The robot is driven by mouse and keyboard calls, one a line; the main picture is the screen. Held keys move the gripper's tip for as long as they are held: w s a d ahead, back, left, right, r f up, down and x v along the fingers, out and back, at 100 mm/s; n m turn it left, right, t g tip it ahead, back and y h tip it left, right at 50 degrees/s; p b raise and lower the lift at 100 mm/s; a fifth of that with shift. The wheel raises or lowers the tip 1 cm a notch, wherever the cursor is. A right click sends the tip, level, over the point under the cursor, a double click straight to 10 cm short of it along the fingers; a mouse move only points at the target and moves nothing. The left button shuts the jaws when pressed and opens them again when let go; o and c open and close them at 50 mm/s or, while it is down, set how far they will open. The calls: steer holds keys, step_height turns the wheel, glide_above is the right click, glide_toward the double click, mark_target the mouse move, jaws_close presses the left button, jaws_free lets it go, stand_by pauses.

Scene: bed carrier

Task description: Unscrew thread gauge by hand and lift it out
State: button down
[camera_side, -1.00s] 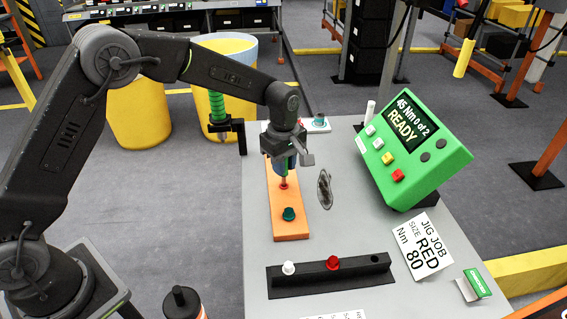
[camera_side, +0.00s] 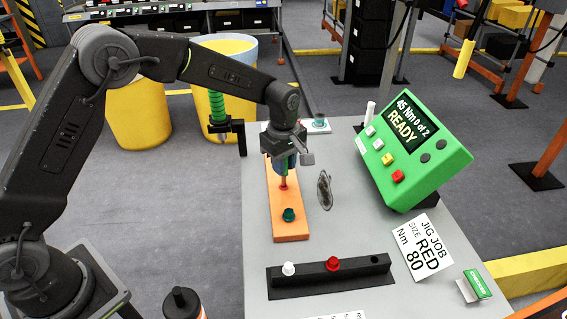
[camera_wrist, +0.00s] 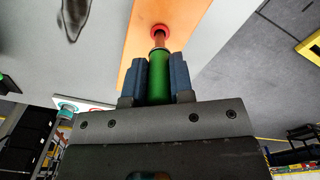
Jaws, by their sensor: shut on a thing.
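My gripper (camera_side: 286,167) points down above the far part of the orange bed (camera_side: 291,236). In the wrist view its blue-grey fingers (camera_wrist: 159,80) are shut on the green handle of the thread gauge (camera_wrist: 159,66). The gauge's copper-coloured shaft runs down to a red-ringed hole (camera_wrist: 160,31) in the orange bed. I cannot tell whether the thread is still in the hole. In the side view the gripper hides most of the handle. A teal piece (camera_side: 289,215) sits at the near end of the bed.
A black rack (camera_side: 302,281) holds a white piece (camera_side: 289,268) and a red piece (camera_side: 333,264). The green control box (camera_side: 424,150) reads "45 Nm 0 of 2 READY". A job card (camera_side: 423,247) reads RED, 80 Nm. A dark smudge (camera_side: 325,189) marks the grey table.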

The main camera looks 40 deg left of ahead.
steer(key=shift+r, duration=0.1)
steer(key=shift+r, duration=3.4)
